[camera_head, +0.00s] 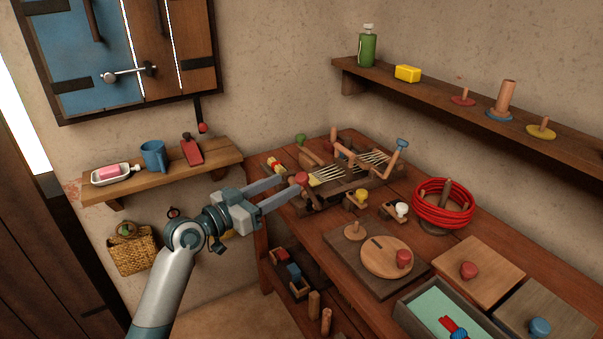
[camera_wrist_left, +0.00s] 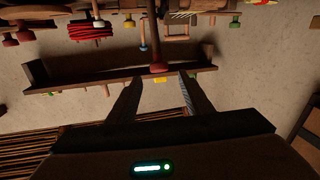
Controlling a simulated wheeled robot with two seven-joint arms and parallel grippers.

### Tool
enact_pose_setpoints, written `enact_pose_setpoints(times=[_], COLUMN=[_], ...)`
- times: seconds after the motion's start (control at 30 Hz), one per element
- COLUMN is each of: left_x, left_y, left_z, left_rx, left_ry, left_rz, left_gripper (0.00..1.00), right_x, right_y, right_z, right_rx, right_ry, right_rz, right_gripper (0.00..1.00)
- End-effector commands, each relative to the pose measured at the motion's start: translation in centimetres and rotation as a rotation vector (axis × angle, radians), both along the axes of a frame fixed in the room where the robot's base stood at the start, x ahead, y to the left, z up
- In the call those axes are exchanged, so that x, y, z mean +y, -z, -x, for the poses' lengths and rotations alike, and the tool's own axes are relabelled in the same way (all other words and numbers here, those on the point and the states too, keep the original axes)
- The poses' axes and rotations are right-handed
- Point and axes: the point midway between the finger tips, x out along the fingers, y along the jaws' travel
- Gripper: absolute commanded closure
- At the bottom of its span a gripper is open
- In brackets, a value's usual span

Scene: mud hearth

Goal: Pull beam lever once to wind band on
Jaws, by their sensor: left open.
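The small wooden band loom (camera_head: 335,190), with pale threads, stands on the workbench. A red-knobbed lever (camera_head: 301,179) is at its near left end. A blue-knobbed lever (camera_head: 402,144) rises at its far right; I cannot tell for sure which is the beam lever. My left gripper (camera_head: 294,185) is open, with its fingertips at the red knob. In the left wrist view, which looks upside down, the red knob (camera_wrist_left: 158,68) shows between the tips of my left gripper (camera_wrist_left: 159,77), with a gap on each side. My right gripper is not in view.
Yellow (camera_head: 361,195) and white (camera_head: 401,209) knobs sit before the loom. A red cord coil (camera_head: 443,205) and a round wooden disc (camera_head: 386,256) lie to the right. A wall shelf (camera_head: 165,175) holds a blue mug (camera_head: 153,156). Open space lies left of the bench.

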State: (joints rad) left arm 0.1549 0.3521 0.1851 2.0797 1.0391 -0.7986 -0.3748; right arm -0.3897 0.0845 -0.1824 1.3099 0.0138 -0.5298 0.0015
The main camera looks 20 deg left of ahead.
Motion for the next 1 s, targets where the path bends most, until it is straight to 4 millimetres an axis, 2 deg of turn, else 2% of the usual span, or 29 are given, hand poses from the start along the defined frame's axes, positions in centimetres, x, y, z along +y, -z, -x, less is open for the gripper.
enact_pose_setpoints(times=[0.2, 0.4, 0.6, 0.87, 1.0], left_x=[-1.8, -2.8, -3.2, -3.2, -3.2], left_y=[-0.2, -0.1, 0.0, 0.0, 0.0], left_z=[-3.5, -5.5, -6.3, -6.4, -6.4], left_rx=[0.0, 0.001, 0.001, 0.0, 0.001], left_ry=[0.001, 0.002, 0.002, 0.001, 0.001], left_rz=[0.003, 0.002, 0.0, -0.001, 0.0], left_gripper=[0.54, 0.54, 0.54, 0.54, 0.85], right_x=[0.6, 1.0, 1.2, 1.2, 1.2], right_y=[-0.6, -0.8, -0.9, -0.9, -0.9], right_z=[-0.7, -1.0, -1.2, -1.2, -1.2], right_rx=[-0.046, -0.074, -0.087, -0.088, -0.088], right_ry=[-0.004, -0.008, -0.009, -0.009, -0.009], right_rz=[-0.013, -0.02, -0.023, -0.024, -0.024], right_gripper=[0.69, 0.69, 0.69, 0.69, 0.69])
